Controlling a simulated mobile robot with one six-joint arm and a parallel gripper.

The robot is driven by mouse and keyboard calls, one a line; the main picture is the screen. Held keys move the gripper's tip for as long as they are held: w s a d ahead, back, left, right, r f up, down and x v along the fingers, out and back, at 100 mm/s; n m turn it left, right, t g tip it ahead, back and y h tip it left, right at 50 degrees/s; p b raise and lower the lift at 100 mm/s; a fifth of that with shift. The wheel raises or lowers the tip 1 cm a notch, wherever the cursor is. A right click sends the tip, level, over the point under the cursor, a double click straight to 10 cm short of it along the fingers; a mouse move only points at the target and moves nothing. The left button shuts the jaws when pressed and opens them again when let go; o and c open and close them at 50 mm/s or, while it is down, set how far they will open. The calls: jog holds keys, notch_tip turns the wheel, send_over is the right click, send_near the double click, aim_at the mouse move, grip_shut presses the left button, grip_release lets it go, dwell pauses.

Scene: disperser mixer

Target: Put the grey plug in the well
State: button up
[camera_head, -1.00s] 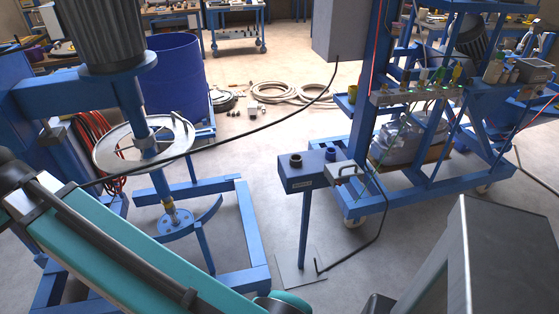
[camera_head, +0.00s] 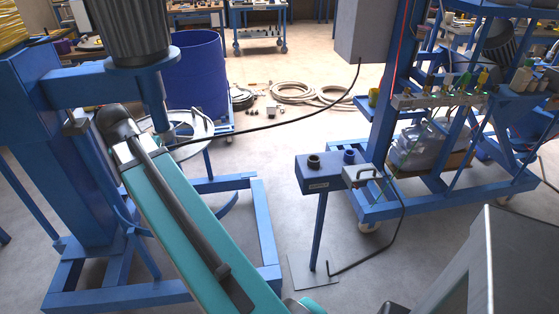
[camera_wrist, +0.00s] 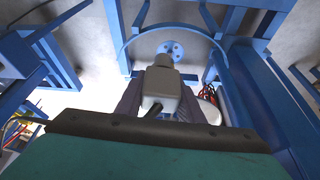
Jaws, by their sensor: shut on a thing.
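In the wrist view, my gripper (camera_wrist: 161,98) is shut on the grey plug (camera_wrist: 160,82), whose dark cable comes out of its near end. In the head view, my gripper and the plug cannot be made out clearly at the arm's far end, beside the mixer shaft (camera_head: 154,92). A small blue stand (camera_head: 325,184) in the middle carries a dark round socket (camera_head: 313,161) and a blue round socket (camera_head: 349,157). The frames do not show which one is the well. The plug is well apart from the stand.
A black cable (camera_head: 290,124) hangs from the grey cabinet (camera_head: 362,30) to my arm's end. The blue mixer frame (camera_head: 262,235) stands left, a blue drum (camera_head: 200,75) behind. A blue rack (camera_head: 440,200) stands right. Floor between mixer frame and stand is clear.

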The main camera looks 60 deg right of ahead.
jog(key=s+d+f+m+g, duration=0.1)
jog(key=s+d+m+g, duration=0.2)
jog(key=s+d+m, duration=0.5)
jog(key=s+d+f+m+g+y, duration=0.1)
jog(key=s+d+m, duration=0.7)
jog(key=s+d, duration=1.1)
jog(key=shift+d+f+m+g+b, duration=0.35)
jog(key=shift+d+f+g, duration=0.25)
jog(key=shift+g, duration=0.4)
jog(key=s+d+p, duration=0.1)
jog(key=s+d, duration=0.2)
jog(key=d, duration=0.1)
jog(key=s+d+f+p, duration=0.1)
jog(key=s+d, duration=0.1)
jog(key=d, duration=0.2)
jog(key=s+d+p, duration=0.2)
jog(key=s+d, duration=0.1)
jog(key=d, duration=0.2)
jog(key=shift+s+d+f, duration=0.1)
jog(key=shift+s+f, duration=0.1)
jog(key=shift+s, duration=0.2)
jog(key=shift+f, duration=0.1)
jog(key=shift+f+p, duration=0.7)
jog(key=shift+f, duration=1)
jog(key=shift+f, duration=0.1)
jog(key=o, duration=1.3)
jog(key=shift+c, duration=0.2)
